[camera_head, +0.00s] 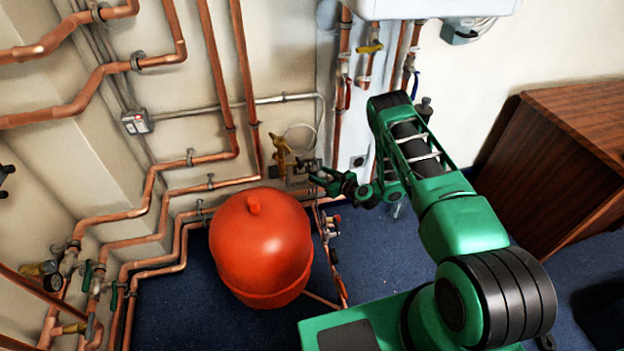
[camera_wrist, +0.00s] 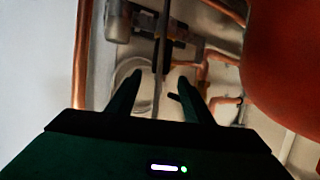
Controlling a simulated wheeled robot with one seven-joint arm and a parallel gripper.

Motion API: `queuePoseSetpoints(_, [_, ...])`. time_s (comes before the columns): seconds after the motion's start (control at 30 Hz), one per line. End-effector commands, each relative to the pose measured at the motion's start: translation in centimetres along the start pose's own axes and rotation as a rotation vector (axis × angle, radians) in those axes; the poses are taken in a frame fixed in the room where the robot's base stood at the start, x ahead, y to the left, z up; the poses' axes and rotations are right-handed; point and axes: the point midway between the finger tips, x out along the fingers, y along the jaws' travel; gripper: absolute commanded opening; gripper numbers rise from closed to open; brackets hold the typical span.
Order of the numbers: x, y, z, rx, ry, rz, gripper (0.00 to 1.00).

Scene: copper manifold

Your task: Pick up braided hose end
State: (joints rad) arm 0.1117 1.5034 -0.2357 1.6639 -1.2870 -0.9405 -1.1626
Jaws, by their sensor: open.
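My gripper (camera_head: 320,175) reaches in from the right beside the brass valve (camera_head: 281,155) near the wall pipes. In the wrist view my gripper (camera_wrist: 156,84) is open, with its two dark fingers apart. A thin grey line (camera_wrist: 158,85), perhaps the braided hose, runs down between the fingers; I see no contact. A thin pale loop (camera_head: 300,128) hangs above the valve in the head view, and a pale curve shows behind the left finger in the wrist view. Which part is the hose end, I cannot tell.
A large red tank (camera_head: 260,245) stands just left of and below my gripper; it also fills the wrist view's upper right (camera_wrist: 290,60). Copper pipes (camera_head: 215,60) line the wall. A wooden cabinet (camera_head: 550,150) stands right. Blue carpet (camera_head: 185,310) shows around the tank.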

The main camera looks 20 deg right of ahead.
Motion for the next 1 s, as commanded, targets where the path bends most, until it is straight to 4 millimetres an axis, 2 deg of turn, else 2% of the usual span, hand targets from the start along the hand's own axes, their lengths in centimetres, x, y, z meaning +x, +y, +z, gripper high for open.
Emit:
queuePoseSetpoints(0.03, [0.0,-0.2,1.3,0.006,0.005,0.011,0.46])
queuePoseSetpoints(0.1, [-0.1,-0.3,2.2,0.013,0.017,0.026,0.46])
queuePoseSetpoints(0.23, [-0.1,-0.3,3.1,0.019,0.027,0.041,0.46])
queuePoseSetpoints(0.37, [0.9,-0.4,3.1,0.019,0.031,0.041,0.46])
queuePoseSetpoints(0.63, [4.3,-0.2,3.0,0.018,0.03,0.041,0.46])
queuePoseSetpoints(0.87, [5.6,-0.1,3.0,0.02,0.029,0.043,0.46])
queuePoseSetpoints(1.0, [7.2,0.0,2.8,0.019,0.03,0.042,0.46])
